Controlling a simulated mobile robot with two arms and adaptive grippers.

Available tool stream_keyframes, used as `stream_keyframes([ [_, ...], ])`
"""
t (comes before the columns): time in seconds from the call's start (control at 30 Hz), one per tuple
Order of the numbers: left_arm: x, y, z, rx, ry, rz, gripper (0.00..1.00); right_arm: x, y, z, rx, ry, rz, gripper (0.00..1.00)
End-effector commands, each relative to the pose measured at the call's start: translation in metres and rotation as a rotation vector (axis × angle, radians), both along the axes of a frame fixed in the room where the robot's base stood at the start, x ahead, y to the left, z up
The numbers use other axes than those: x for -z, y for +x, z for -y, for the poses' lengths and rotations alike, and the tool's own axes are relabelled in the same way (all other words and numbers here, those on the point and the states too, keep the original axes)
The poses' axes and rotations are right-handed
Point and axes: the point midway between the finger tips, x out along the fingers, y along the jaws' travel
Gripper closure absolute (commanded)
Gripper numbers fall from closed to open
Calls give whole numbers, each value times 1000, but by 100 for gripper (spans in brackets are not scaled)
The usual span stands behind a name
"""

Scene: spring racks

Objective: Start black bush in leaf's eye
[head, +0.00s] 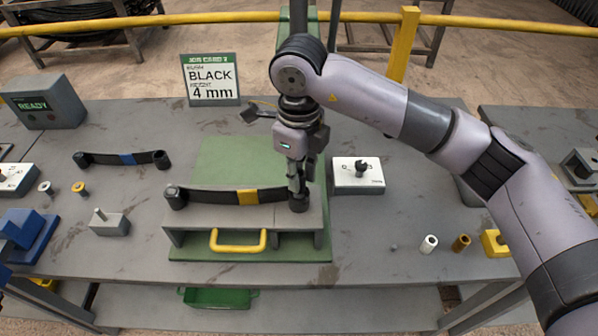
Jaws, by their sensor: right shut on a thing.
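A dark leaf spring (225,197) with a yellow band lies across a grey stand on a green plate in the middle of the table. Its left eye (175,198) is free. Its right eye (299,204) is under my right gripper (298,187), which points straight down over it. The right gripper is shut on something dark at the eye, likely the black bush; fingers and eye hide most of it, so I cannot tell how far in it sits. A sign (211,80) reads BLACK and 4 mm. My left gripper is not in view.
A white box with a dark knob (359,176) sits right of the stand. A yellow handle (238,247) is in front.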

Motion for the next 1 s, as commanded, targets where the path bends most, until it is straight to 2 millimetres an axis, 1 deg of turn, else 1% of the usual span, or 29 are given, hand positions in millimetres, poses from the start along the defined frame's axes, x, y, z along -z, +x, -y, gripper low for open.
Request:
stream_keyframes([
  [0.5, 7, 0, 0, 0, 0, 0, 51, 1, 0, 0, 0, 0, 1, 94],
  [1.0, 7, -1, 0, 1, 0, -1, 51, 0, 0, 0, 0, 0, 0, 94],
])
